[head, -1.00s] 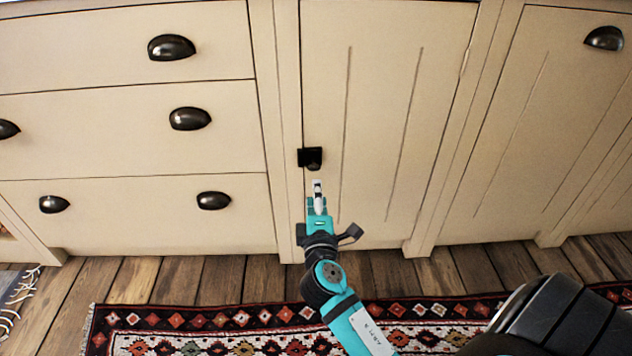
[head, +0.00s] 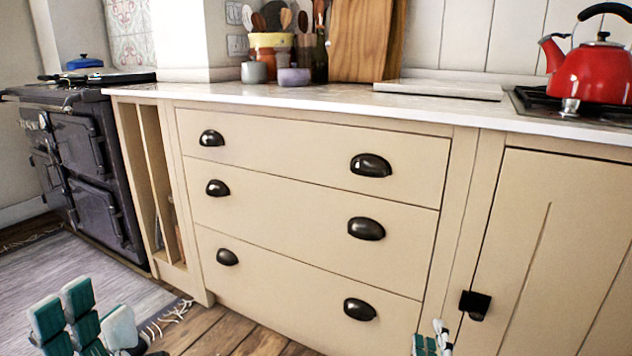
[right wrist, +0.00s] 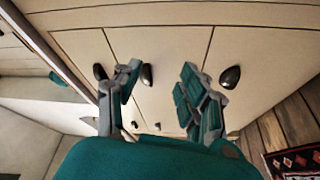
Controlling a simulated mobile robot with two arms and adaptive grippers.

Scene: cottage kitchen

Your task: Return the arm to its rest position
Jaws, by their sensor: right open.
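My right gripper (head: 432,342) shows at the bottom edge of the head view, in front of the cabinet and just below and left of a black door latch (head: 475,304). In the right wrist view, its two fingers (right wrist: 160,78) stand apart with nothing between them. My left gripper (head: 85,322) is at the lower left of the head view, with its teal pads showing and its fingers apart. It looks empty. The rest of both arms is mostly out of the head view.
A cream cabinet with closed drawers (head: 310,200) and a closed door (head: 550,250) stands ahead. A red kettle (head: 595,75) is on the hob at right. A dark range stove (head: 95,165) stands at left.

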